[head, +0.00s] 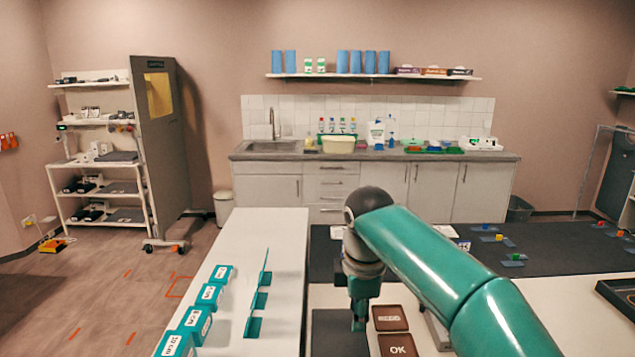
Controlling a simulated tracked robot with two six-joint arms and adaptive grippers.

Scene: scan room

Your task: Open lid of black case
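My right gripper (360,318) points down over the white table in the lower middle, on a teal arm that comes in from the lower right. Its fingers show small and edge-on, so I cannot tell whether they are open or shut. A dark flat panel (338,335) lies below and left of it; I cannot tell if this is part of the black case. A black shallow box or tray (616,297) is cut off by the right edge, well to the right of the gripper. No lid can be made out. My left gripper is not in view.
Teal labelled boxes (197,322) and small teal holders (254,327) stand on the white counter (284,240) at left. A sink counter (375,155) runs along the back wall.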

